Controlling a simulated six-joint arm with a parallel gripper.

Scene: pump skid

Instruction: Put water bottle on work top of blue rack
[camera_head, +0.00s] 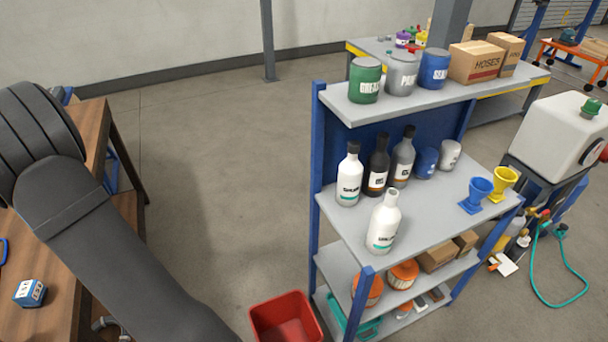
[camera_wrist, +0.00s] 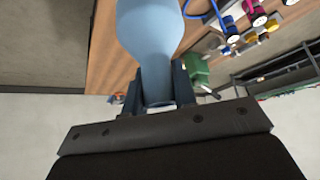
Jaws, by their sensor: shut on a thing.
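My gripper (camera_wrist: 158,88) is shut on a light blue bottle (camera_wrist: 150,35) in the wrist view. The bottle is between the two dark fingers, and its upper part runs out of the picture. I take it to be the water bottle; no label shows. In the head view my arm crosses the lower left, and neither the gripper nor the held bottle is visible there. The blue rack (camera_head: 318,160) stands right of centre, with a grey work top (camera_head: 430,218) at mid height below an upper shelf.
White bottles (camera_head: 383,225), dark bottles (camera_head: 378,165) and small cans stand on the work top's left and back. Blue and yellow funnels (camera_head: 478,190) stand at its right; its front middle is bare. The upper shelf (camera_head: 405,100) overhangs the back. A red bin (camera_head: 285,318) stands beside the rack.

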